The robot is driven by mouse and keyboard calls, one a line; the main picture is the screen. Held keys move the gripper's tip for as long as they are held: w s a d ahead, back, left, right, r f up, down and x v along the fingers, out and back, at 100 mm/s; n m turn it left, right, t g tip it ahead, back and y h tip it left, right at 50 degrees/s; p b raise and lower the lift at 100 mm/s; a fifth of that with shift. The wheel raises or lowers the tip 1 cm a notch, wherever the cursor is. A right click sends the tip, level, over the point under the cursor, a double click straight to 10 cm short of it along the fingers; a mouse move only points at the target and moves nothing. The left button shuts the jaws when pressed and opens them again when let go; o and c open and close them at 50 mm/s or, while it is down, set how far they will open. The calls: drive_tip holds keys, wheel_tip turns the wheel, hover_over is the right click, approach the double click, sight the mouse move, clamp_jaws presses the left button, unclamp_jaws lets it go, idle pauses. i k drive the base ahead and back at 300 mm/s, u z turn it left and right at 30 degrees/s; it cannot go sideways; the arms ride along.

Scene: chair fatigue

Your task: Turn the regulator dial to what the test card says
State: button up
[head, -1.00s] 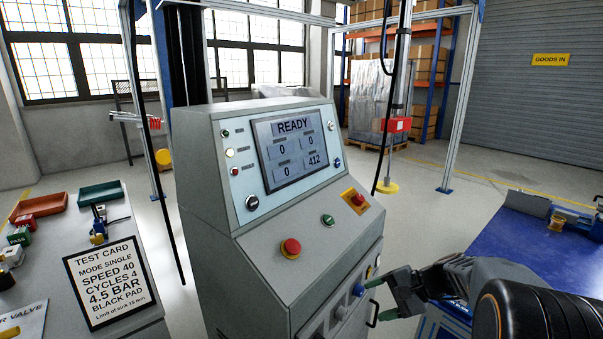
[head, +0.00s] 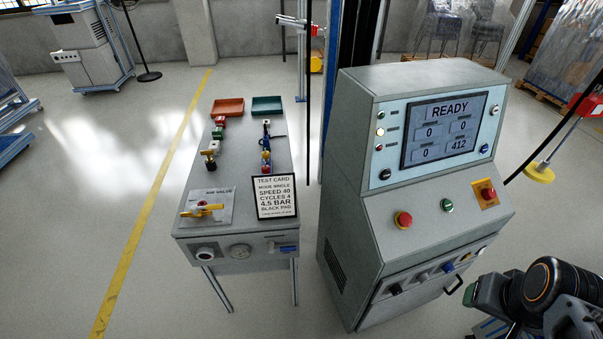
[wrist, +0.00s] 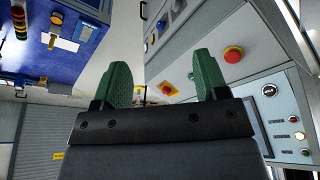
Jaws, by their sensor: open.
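The test card (head: 275,197) stands on the small grey bench (head: 240,170), left of the console. It reads mode single, speed 40, cycles 4, 4.5 bar, black pad; the bottom line is too small to read. On the bench's front are a dark round knob (head: 206,253), which looks like the regulator dial, and a pale round gauge (head: 240,251). Their readings are too small to tell. My gripper (wrist: 163,82) is open and empty, with green fingertips.
The grey console (head: 400,170) stands between my gripper and the bench, its screen showing READY. It carries a red stop button (head: 403,220) and a row of front knobs. A yellow valve handle (head: 202,211) and two trays top the bench. Floor left of the bench is clear.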

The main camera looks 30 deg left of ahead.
sight(205, 254)
drive_tip(key=u, duration=2.2)
drive_tip(key=k, duration=1.3)
drive_tip(key=u, duration=0.65)
drive_tip(key=i, duration=0.55)
drive_tip(key=u, duration=0.55)
drive_tip(key=i, duration=1.05)
drive_tip(key=z, duration=0.65)
